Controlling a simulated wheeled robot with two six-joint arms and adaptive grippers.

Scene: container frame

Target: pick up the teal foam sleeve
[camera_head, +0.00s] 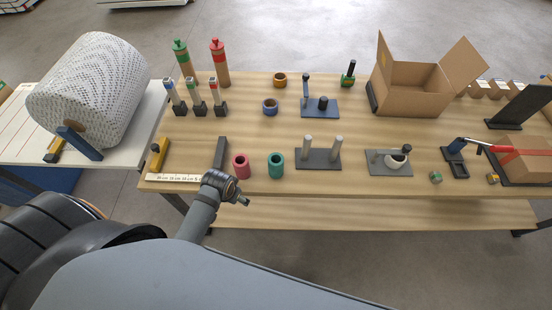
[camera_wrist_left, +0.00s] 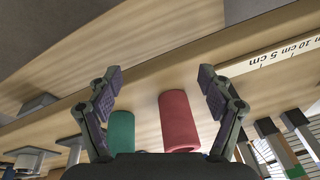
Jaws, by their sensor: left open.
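The teal foam sleeve (camera_head: 275,165) is a short hollow cylinder standing upright near the front edge of the wooden table. A similar red sleeve (camera_head: 241,166) stands just left of it. My left gripper (camera_head: 241,200) is at the table's front edge, nearer than both sleeves and apart from them. In the left wrist view the jaws (camera_wrist_left: 159,74) are spread with nothing between the fingertips. There the red sleeve (camera_wrist_left: 178,120) shows between the fingers, and the teal sleeve (camera_wrist_left: 121,133) is partly hidden by the left-hand finger. My right gripper is not in view.
Right of the teal sleeve is a dark base with two grey pegs (camera_head: 320,156). A dark block (camera_head: 220,153) and a ruler strip (camera_head: 175,178) lie to the left. A blue ring (camera_head: 270,107) stands behind. Bare tabletop (camera_head: 246,127) lies behind the sleeves.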

